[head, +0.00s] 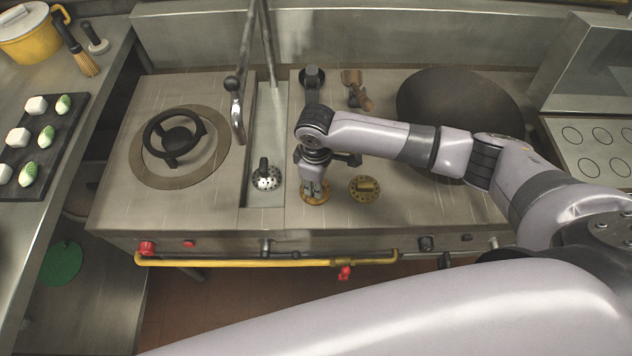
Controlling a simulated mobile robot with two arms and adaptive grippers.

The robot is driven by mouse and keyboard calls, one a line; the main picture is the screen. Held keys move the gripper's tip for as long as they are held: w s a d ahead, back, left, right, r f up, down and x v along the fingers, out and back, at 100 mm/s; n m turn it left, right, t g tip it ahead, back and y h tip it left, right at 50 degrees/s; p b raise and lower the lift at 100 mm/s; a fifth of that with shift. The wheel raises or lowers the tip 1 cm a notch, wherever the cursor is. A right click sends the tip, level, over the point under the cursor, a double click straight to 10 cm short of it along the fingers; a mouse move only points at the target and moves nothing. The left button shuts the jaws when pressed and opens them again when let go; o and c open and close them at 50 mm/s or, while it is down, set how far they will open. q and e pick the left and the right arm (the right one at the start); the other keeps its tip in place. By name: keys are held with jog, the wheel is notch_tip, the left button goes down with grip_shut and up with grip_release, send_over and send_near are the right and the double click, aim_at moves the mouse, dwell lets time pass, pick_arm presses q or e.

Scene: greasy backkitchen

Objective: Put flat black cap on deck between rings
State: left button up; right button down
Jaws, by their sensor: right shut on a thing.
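My right gripper (315,188) points down at the deck (420,210), just right of the sunken channel. It is shut on a small round brass-coloured piece (316,198) at deck level; the fingers partly hide it. A similar flat brass piece (365,188) lies to its right. The left burner ring (175,137) is black and open. On the right a large dark wok (460,105) covers its place, so any ring under it is hidden. A black round-topped piece (312,77) stands at the back. I cannot surely identify the flat black cap. My left gripper is not in view.
A perforated drain piece (267,177) sits in the channel below a swing spout (237,105). A wooden-looking fitting (355,88) stands behind my right gripper. A yellow pipe (220,262) runs along the front. Bare deck lies right of the brass piece.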

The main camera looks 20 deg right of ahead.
jog(key=c, duration=1.5)
grip_release()
jog(key=shift+f, duration=0.1)
notch_tip(320, 180, up, 12)
jog(key=shift+r+b, duration=0.15)
jog(key=shift+b, duration=0.65)
